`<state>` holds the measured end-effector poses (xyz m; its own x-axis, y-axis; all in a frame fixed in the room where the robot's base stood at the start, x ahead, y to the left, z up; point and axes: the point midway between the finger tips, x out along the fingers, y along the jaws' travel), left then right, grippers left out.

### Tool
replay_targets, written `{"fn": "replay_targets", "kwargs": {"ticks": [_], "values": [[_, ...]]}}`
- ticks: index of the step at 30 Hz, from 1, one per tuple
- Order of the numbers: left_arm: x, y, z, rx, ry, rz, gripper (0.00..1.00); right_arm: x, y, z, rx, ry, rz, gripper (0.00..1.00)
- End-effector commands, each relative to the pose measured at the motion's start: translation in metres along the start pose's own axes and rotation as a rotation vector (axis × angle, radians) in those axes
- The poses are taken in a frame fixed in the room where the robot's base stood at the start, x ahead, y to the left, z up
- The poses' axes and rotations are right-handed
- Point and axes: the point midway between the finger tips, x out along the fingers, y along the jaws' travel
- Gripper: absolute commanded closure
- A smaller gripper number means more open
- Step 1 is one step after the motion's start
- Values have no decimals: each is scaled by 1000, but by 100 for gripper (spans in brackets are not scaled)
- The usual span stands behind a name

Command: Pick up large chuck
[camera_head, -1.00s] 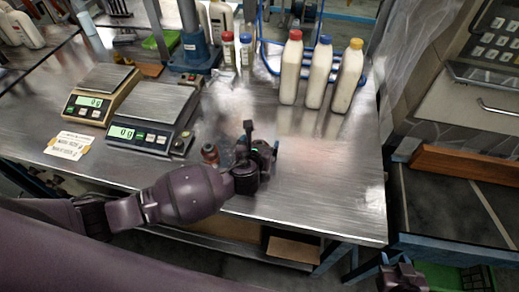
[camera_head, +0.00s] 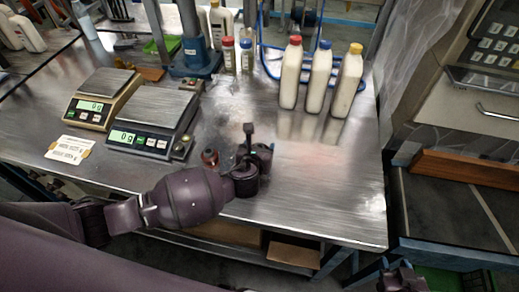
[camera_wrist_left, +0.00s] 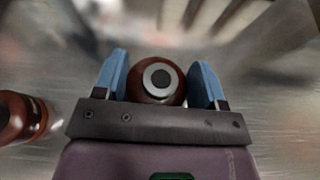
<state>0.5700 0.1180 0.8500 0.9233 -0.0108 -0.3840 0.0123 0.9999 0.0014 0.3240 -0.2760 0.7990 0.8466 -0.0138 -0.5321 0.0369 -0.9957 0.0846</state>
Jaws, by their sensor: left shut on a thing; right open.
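My left gripper (camera_head: 258,152) is low over the metal table near its front edge. In the left wrist view its blue fingers (camera_wrist_left: 160,82) are shut on a reddish-brown round chuck (camera_wrist_left: 160,98) with a grey ring and dark centre. The gripper hides this chuck in the head view. My right gripper (camera_head: 402,280) is open at the bottom right, off the table.
Two scales (camera_head: 150,120) stand to the left, with a label card (camera_head: 70,149) before them. Bottles with red, blue and yellow caps (camera_head: 320,75) stand at the back right by a blue rack. The table's right part (camera_head: 330,190) is clear.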

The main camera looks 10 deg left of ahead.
Motion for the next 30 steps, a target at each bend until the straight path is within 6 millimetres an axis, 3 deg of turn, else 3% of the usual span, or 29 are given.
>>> {"fn": "replay_targets", "kwargs": {"ticks": [18,24,30], "values": [[-55,0,133,-1,-7,-4,70,-16,3,-32,0,17,2,57],[-67,0,164,-1,-5,-3,70,-18,4,-36,0,19,2,57],[-73,0,178,-1,-4,-2,70,-18,4,-37,0,19,2,57]]}}
